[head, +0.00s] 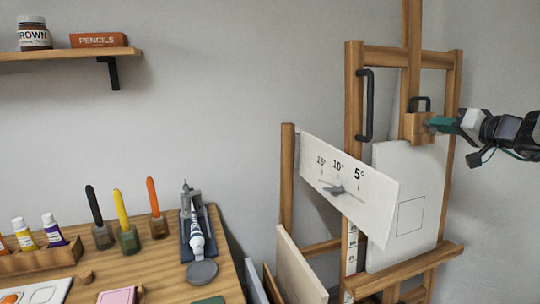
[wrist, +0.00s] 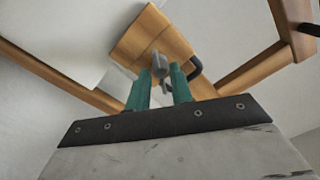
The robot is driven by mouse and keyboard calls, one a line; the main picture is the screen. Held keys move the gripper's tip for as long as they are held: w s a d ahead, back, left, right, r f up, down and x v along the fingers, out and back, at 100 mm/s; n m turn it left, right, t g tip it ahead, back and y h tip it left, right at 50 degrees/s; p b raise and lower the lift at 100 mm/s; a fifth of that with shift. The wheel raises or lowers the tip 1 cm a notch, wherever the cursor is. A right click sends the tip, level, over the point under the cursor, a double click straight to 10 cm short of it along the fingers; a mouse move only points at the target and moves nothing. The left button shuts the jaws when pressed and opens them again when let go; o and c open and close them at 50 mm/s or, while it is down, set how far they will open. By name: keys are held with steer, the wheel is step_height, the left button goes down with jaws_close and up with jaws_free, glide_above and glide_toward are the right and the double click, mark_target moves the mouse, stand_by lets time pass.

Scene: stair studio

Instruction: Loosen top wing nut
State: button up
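The top wing nut (wrist: 159,63) is a small grey part on the front of the wooden block on the easel's upper mast. In the wrist view it lies between the tips of my two teal fingers, which are only a little apart, with almost no gap at its sides. My gripper (head: 431,124) reaches in from the right in the head view, its fingertips at the wooden block (head: 413,128). The block also shows in the wrist view (wrist: 140,35). In the head view the nut is mostly hidden by the fingers.
Below the block stands a white canvas (head: 388,165) on the easel ledge (head: 410,272). A tilted white angle plate (head: 375,203) with a grey knob (head: 336,190) is at its left. A black handle (head: 365,105) is on the left upright. A paint table (head: 150,260) stands front left.

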steer(key=shift+s, duration=0.15)
steer(key=v, duration=0.5)
steer(key=shift+s+d, duration=0.15)
steer(key=shift+s, duration=0.2)
stand_by(0.3)
